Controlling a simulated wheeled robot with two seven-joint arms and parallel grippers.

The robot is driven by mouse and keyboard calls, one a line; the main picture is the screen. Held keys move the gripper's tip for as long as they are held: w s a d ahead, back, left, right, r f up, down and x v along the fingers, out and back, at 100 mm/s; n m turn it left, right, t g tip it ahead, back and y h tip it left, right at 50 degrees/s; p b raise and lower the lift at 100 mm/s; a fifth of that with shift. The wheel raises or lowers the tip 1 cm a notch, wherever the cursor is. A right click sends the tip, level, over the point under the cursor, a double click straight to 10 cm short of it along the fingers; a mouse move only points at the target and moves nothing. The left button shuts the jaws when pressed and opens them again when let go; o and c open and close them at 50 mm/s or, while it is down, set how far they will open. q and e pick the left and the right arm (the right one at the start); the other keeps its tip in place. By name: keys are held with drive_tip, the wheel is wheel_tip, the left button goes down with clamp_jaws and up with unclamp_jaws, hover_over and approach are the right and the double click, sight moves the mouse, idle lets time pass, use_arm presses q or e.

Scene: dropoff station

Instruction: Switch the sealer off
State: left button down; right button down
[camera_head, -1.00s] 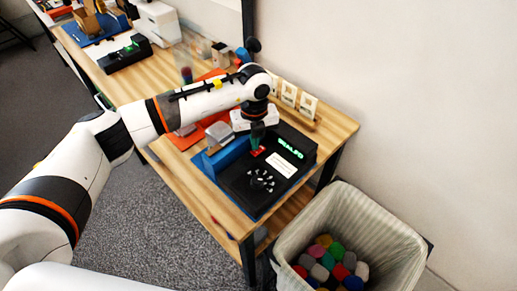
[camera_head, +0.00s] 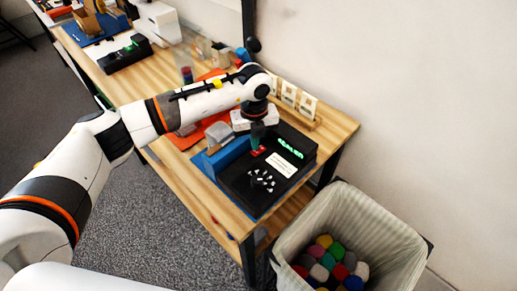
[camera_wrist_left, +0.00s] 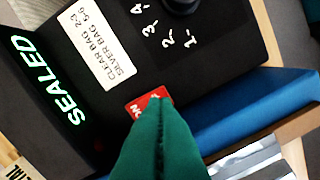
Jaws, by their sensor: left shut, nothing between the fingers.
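The sealer (camera_head: 240,186) is a black machine on a blue mat at the near end of the wooden table. Its green display reads SEALED in the left wrist view (camera_wrist_left: 47,82). A white label (camera_wrist_left: 100,57) gives bag settings, and a dial with white numbers (camera_head: 262,180) sits in front. The red switch (camera_wrist_left: 141,104) shows part of the word ON; the fingertips hide part of it. My left gripper (camera_head: 257,138) has green fingers, shut and empty, pointing down at the switch. In the left wrist view its tips (camera_wrist_left: 160,112) overlap the switch edge; I cannot tell whether they touch.
A blue block (camera_head: 226,156) and a silver-grey item (camera_head: 218,132) stand left of the sealer. A wooden rack with white cards (camera_head: 290,95) is behind. A lined bin (camera_head: 385,225) with coloured items stands right of the table. Another black device (camera_head: 125,56) lies farther back.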

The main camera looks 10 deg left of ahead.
sight(255, 152)
use_arm(q)
drive_tip(key=shift+f+b, duration=0.8)
drive_tip(key=shift+f, duration=0.3)
idle(0.5)
drive_tip(key=shift+s+r, duration=0.1)
drive_tip(key=shift+r+p, duration=0.55)
drive_tip(key=shift+r, duration=0.15)
drive_tip(key=shift+r+p, duration=1.55)
drive_tip(key=shift+r, duration=1.25)
